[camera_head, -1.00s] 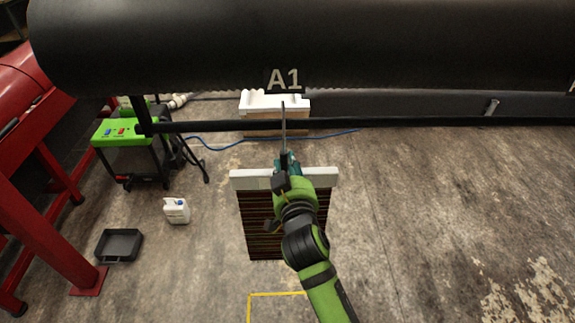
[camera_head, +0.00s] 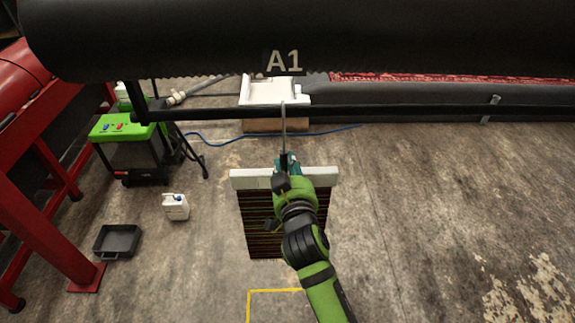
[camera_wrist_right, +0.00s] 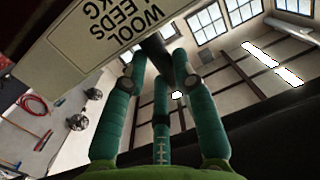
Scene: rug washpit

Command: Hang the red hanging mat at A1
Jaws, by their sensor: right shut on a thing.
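My right gripper (camera_head: 287,166) is shut on the hanging mat, at the middle of its pale top bar (camera_head: 250,179). The mat's cloth (camera_head: 258,225) hangs below, dark with thin reddish-brown stripes, partly hidden by my arm. A thin grey hook (camera_head: 284,128) rises from the grip and overlaps the black rail (camera_head: 390,112) in the picture; I cannot tell whether they touch. The A1 label (camera_head: 284,62) is on the large black roller above. In the right wrist view, the teal fingers (camera_wrist_right: 160,90) are beside a pale board with black lettering (camera_wrist_right: 100,35). My left gripper is out of view.
A green-and-black machine (camera_head: 135,145), a white jug (camera_head: 175,206) and a black tray (camera_head: 117,240) stand at left, by a red frame (camera_head: 45,225). A white block (camera_head: 270,92) is behind the rail. Red patterned material (camera_head: 450,80) shows at back right. Floor at right is clear.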

